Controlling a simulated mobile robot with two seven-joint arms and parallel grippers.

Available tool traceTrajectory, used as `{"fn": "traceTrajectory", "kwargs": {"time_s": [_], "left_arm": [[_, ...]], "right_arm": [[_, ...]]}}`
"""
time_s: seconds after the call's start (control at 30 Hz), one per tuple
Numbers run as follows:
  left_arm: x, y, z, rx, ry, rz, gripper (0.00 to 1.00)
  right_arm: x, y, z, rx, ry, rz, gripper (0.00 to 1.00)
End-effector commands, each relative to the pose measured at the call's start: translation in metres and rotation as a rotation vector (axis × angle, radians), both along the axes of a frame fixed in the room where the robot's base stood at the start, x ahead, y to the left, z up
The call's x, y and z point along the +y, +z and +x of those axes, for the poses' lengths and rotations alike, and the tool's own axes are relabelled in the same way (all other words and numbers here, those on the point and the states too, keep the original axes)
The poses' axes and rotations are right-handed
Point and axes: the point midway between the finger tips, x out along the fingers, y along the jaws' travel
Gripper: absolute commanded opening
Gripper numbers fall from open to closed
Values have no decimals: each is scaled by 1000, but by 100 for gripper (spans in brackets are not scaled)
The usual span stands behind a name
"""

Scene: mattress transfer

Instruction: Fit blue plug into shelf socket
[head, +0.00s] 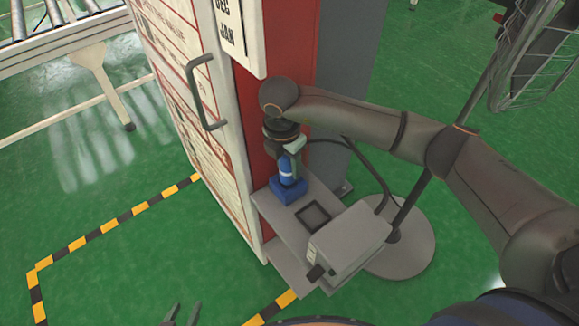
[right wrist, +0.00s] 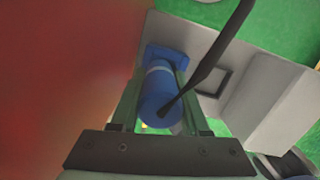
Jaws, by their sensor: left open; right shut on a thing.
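My right gripper (head: 291,152) is shut around the blue plug (head: 286,171), which stands about upright over the grey shelf. In the right wrist view the fingers (right wrist: 161,88) lie on either side of the round plug body (right wrist: 158,106). A blue square block (head: 288,190) is at the plug's lower end; I cannot tell whether it is part of the plug or separate, or whether it touches the shelf. A dark square recess, which looks like the socket (head: 313,215), lies just right of it, uncovered. My left gripper (head: 181,314) is open and empty at the bottom edge.
The grey shelf (head: 272,212) juts from a red and white cabinet (head: 190,100). A grey box (head: 350,240) sits at its right end. A black cable (right wrist: 215,55) loops by the plug. A fan stand (head: 405,215) is behind right. Open green floor lies left.

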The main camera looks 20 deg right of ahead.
Motion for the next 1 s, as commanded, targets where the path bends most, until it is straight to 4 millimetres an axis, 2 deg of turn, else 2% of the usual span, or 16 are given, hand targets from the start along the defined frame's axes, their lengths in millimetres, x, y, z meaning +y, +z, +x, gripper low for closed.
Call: {"fn": "traceTrajectory", "kwargs": {"time_s": [0.03,0.2,0.23,0.47,0.77,0.87,1.0], "left_arm": [[0,-1,0,-1,0,0,50],[0,-2,0,-3,0,-1,50],[0,-2,0,-3,0,-1,50],[0,-1,1,-3,0,-1,50],[-1,-1,1,-2,-1,-1,50],[-1,-1,1,-2,-1,-1,50],[-1,-1,1,-2,-1,-1,50]], "right_arm": [[-2,-17,-8,30,1,-13,0],[-3,-19,-8,31,0,-14,0],[-3,-20,-9,32,0,-15,48],[-2,-17,-7,27,0,-13,74],[-1,-12,-6,22,1,-11,76],[0,-2,-6,19,0,-9,76],[3,22,-7,18,2,-8,76]]}}
